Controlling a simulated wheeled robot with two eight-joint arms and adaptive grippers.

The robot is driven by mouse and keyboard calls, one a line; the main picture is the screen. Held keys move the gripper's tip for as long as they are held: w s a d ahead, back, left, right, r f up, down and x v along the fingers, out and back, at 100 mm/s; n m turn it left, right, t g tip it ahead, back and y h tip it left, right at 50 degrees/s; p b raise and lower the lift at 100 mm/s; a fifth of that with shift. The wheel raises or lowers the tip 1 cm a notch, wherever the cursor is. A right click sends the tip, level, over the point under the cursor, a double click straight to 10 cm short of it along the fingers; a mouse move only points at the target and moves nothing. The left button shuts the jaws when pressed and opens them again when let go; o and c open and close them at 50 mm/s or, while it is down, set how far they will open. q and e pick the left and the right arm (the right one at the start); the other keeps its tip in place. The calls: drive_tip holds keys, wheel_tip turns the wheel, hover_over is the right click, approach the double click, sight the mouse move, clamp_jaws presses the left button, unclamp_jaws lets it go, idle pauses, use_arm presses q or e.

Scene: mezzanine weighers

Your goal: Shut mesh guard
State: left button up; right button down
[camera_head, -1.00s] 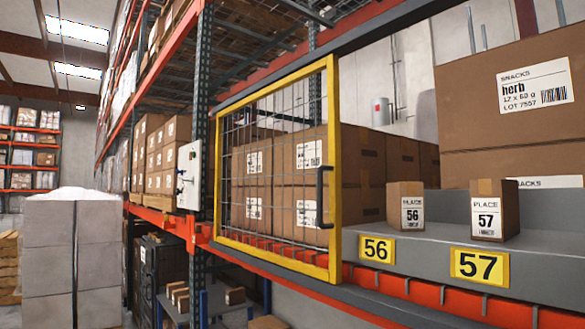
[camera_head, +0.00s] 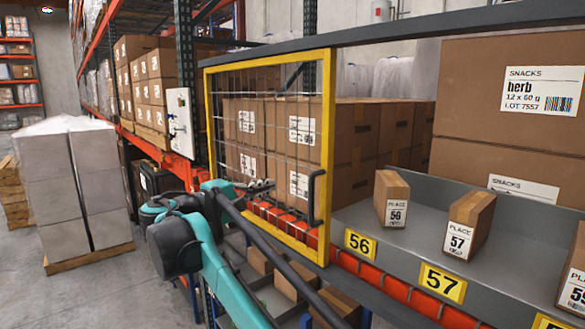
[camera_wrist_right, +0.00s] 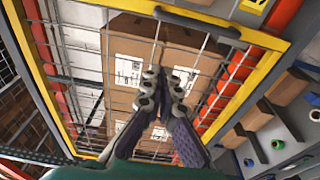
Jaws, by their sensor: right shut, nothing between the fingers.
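The mesh guard (camera_head: 328,90) is a yellow frame with wire mesh, standing upright at the rack front, over stacked cartons at the left. The bays to its right are uncovered. Its black handle (camera_head: 317,197) is on the right upright; it also shows in the right wrist view (camera_wrist_right: 198,22). My right gripper (camera_head: 264,185) is shut and empty, in front of the mesh and left of the handle, apart from it. In the right wrist view the gripper (camera_wrist_right: 164,75) has its fingers together before the mesh and cartons. Whether it touches the wires I cannot tell. My left gripper is out of view.
Small cartons marked 56 (camera_head: 391,199) and 57 (camera_head: 468,224) stand on the grey shelf (camera_head: 360,218) right of the guard. A dark rail (camera_head: 400,29) runs above. A wrapped pallet load (camera_head: 65,190) stands on the floor at left. The aisle floor beside it is clear.

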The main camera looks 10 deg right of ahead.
drive_tip(key=w+d+p, duration=0.2)
drive_tip(key=d, duration=0.7)
drive_tip(key=shift+w, duration=0.4)
drive_tip(key=shift+s+d+f, duration=0.1)
